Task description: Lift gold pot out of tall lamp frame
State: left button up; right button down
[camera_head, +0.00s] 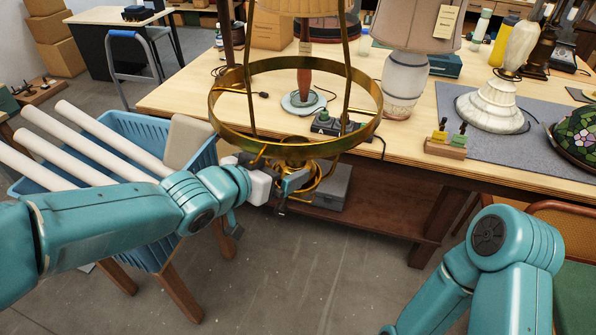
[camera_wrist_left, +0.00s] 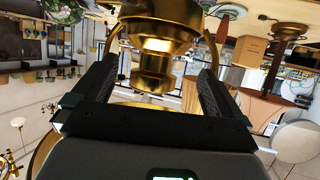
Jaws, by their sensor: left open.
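The tall lamp frame (camera_head: 232,138) is a wide gold ring with tall bars rising out of the top of the picture, in front of the workbench. The gold pot (camera_head: 297,152) sits low in the middle of the ring, partly hidden by the ring and my gripper. My left gripper (camera_head: 293,184) is at the pot's lower part, coming from the left. In the left wrist view, the stepped gold pot (camera_wrist_left: 157,60) lies between the two dark, spread fingers; I cannot tell whether they touch it. My right gripper is out of view; only my right arm shows at lower right.
A blue basket (camera_head: 150,125) with white tubes stands at left. Open floor lies in front.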

aim_at(290, 164)
pick_arm(q)
jog(key=x, duration=0.6)
jog(key=shift+d+f, duration=0.1)
jog(key=shift+d, duration=0.05)
jog(key=shift+s, duration=0.25)
jog(key=shift+w, duration=0.2)
jog(key=c, duration=1)
jog(key=shift+s, duration=0.15)
